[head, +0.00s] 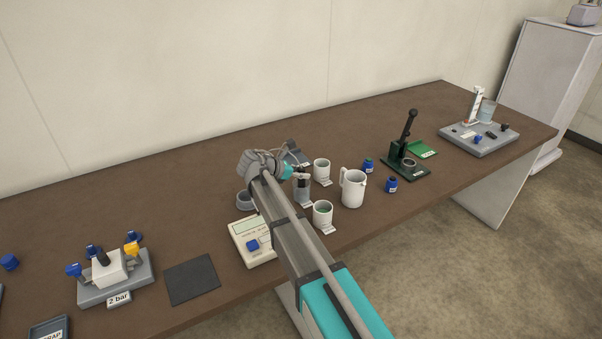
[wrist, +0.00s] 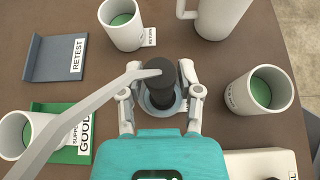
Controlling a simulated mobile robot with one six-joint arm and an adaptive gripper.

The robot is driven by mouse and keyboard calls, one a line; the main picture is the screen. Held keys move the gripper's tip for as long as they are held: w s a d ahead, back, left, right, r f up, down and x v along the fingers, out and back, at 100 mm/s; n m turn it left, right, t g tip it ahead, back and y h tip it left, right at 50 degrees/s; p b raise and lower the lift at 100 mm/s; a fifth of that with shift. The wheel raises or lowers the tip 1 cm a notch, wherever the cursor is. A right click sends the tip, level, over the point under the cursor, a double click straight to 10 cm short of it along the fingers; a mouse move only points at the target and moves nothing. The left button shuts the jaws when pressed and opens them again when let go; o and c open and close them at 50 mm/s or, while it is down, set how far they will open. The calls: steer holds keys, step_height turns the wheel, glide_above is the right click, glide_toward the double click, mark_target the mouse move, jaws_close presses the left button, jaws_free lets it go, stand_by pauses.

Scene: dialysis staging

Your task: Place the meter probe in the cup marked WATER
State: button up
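The meter probe (wrist: 161,84) is a dark upright cylinder with a pale cable or arm running from its top to the lower left. My gripper (wrist: 162,92) has its fingers on both sides of it and appears shut on it; the left contact is partly hidden. A grey round holder (head: 303,192) shows under the gripper in the head view, and its rim surrounds the probe in the wrist view. White cups with green inside stand around: one by the RETURN label (wrist: 122,25), one by SUPPLY (wrist: 22,132), one at right (wrist: 258,92) with unreadable lettering. I cannot read WATER on any.
A white jug (head: 353,188) stands right of the gripper. The cream meter (head: 249,240) is in front of it on the left. A grey RETEST tray (wrist: 62,62) and green GOOD tray (wrist: 84,150) lie near the cups. Small blue caps (head: 391,184) stand beyond the jug.

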steer(key=shift+o, duration=0.7)
steer(key=shift+r, duration=0.2)
steer(key=shift+s+a+r+p, duration=0.1)
steer(key=shift+p, duration=0.2)
steer(key=p+v, duration=0.5)
steer(key=v, duration=0.6)
steer(key=shift+s+a, duration=0.15)
steer(key=shift+a, duration=0.1)
steer(key=shift+r, duration=0.1)
